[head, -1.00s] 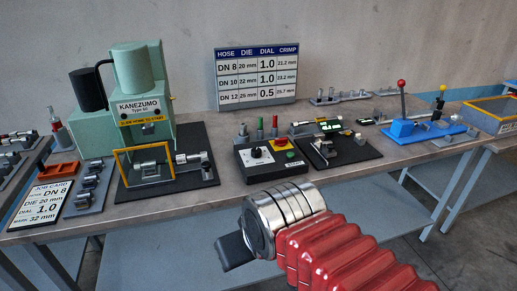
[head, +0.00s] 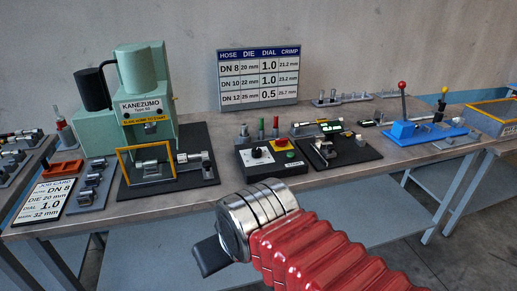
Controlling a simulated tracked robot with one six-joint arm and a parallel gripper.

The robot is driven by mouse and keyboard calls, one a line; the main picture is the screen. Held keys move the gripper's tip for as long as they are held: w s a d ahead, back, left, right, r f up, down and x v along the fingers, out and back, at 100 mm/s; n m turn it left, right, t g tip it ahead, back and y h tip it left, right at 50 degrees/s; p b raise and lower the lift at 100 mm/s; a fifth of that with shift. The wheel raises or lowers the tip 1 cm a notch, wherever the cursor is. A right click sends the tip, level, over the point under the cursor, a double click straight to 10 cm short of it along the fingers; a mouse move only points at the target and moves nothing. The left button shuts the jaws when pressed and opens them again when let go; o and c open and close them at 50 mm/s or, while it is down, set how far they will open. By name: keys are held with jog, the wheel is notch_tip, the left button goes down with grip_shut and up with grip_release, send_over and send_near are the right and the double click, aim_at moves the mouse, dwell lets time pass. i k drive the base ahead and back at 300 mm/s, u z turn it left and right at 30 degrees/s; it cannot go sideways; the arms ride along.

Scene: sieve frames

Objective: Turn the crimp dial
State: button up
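The crimp dial (head: 256,152) is a small round knob with a white mark on the dark control box (head: 272,168), in the middle of the bench. Its exact setting is too small to read. My gripper (head: 210,256) shows in the lower middle as a dark piece beyond the silver wrist of my red arm. It is in front of the bench edge, apart from the dial. Its fingers cannot be made out. The job card (head: 42,201) at the left reads DN 8, die 20 mm, dial 1.0, mark 32 mm.
A green press (head: 150,75) with a yellow guard frame stands left of the box. A fixture with a small green display (head: 331,127) is to the right. A blue lever tool (head: 410,131) stands further right. Free space lies before the bench.

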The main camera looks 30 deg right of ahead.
aim_at(256, 153)
jog(key=u, duration=0.05)
jog(key=i, duration=1)
jog(key=z, duration=0.05)
